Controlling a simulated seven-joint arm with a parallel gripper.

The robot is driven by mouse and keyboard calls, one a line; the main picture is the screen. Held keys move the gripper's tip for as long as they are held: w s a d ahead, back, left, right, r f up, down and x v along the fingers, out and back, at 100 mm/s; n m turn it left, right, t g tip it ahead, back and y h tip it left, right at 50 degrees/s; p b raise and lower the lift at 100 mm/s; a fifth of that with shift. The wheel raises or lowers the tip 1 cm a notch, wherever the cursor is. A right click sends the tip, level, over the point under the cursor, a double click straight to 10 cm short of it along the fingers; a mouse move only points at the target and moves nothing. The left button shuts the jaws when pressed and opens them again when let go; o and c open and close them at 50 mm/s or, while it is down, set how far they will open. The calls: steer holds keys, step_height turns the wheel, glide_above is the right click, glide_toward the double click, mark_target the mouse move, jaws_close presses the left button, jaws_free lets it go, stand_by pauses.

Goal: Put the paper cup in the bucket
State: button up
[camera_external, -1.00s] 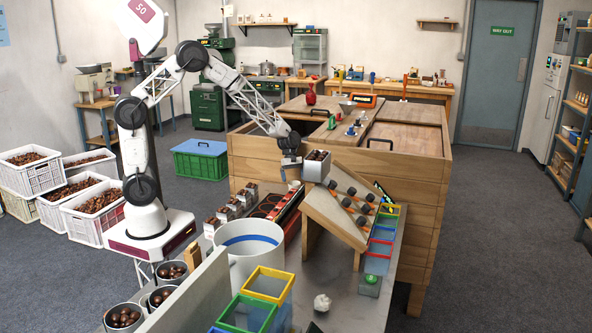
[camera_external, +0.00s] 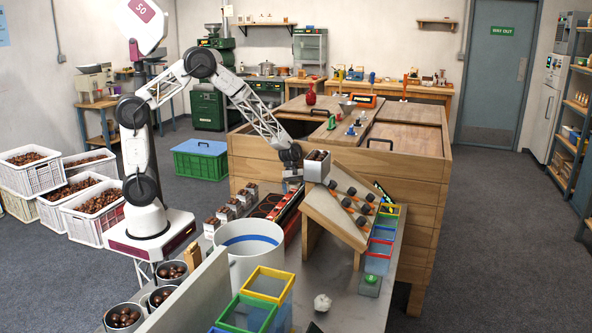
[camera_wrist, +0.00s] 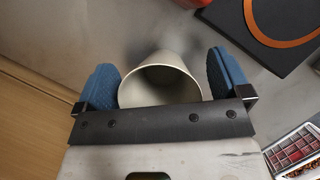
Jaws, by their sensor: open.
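The paper cup (camera_wrist: 160,82) is pale, its round open mouth facing the wrist camera. It sits between my two blue finger pads in the wrist view, with a visible gap on the right and little or none on the left. My gripper (camera_wrist: 164,78) is open around the cup; I cannot tell whether either pad touches it. In the external view, my gripper (camera_external: 292,184) is low behind the sloped wooden rack, and the cup cannot be made out there. The white bucket (camera_external: 252,268) with a blue band stands on the bench, nearer the camera than my gripper.
The sloped wooden rack (camera_external: 332,218) and a box of chestnuts (camera_external: 317,168) are close on the right of my gripper. Dark plates with orange rings (camera_wrist: 285,22) lie near the cup. Small chestnut cartons (camera_external: 234,206) stand left. Colored-rim bins (camera_external: 268,284) are beside the bucket.

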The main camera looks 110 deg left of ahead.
steer(key=shift+c, duration=0.3)
steer(key=c, duration=1)
step_height(320, 180, up, 18)
stand_by(0.3)
stand_by(0.5)
